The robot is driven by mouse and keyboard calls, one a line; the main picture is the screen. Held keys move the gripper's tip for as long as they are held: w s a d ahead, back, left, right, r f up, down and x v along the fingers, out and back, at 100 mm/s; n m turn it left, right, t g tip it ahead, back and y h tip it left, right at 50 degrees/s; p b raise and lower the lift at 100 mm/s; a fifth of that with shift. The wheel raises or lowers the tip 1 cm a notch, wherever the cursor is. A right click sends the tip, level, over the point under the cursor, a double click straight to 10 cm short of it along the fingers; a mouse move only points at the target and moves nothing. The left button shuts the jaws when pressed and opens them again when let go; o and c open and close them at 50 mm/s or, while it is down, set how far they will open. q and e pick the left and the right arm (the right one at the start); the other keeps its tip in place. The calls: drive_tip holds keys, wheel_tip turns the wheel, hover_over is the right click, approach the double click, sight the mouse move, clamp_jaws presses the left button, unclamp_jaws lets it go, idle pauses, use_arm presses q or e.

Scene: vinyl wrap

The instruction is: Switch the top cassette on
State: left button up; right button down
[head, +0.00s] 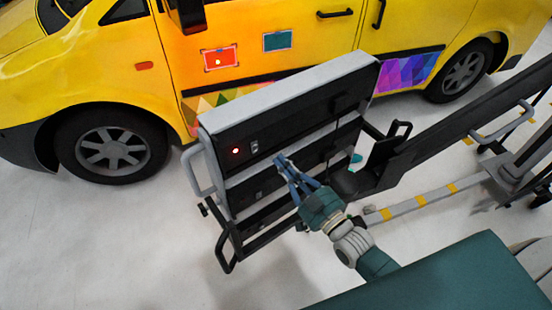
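The top cassette (300,105) is the uppermost of the stacked dark units with light grey tops in a tilted black rack. A red light (236,151) glows on its front face, with a small grey switch (254,146) just to the right. My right gripper (281,159) has blue fingers that come together towards their tips; it looks shut, with nothing seen between them. Its tips are just right of and below the switch, near the lower edge of the top cassette. Whether they touch the cassette is unclear. My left gripper is not in view.
Lower cassettes (250,196) sit beneath in the same rack, which has a grey side handle (194,172) at left. A yellow van (110,62) stands close behind. Black lifting-frame arms (445,125) extend right. Pale floor (120,245) is clear at front left.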

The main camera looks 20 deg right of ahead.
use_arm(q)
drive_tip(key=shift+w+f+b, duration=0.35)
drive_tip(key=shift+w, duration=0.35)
use_arm(e)
drive_tip(key=shift+s+d+r, duration=0.2)
drive_tip(key=shift+s+d, duration=0.05)
drive_tip(key=shift+s, duration=0.6)
drive_tip(key=shift+s+d+r, duration=0.15)
drive_tip(key=shift+s+d, duration=0.1)
drive_tip(key=shift+s, duration=0.65)
drive_tip(key=shift+s+d+r, duration=0.2)
drive_tip(key=shift+s+d, duration=0.05)
drive_tip(key=shift+s, duration=0.6)
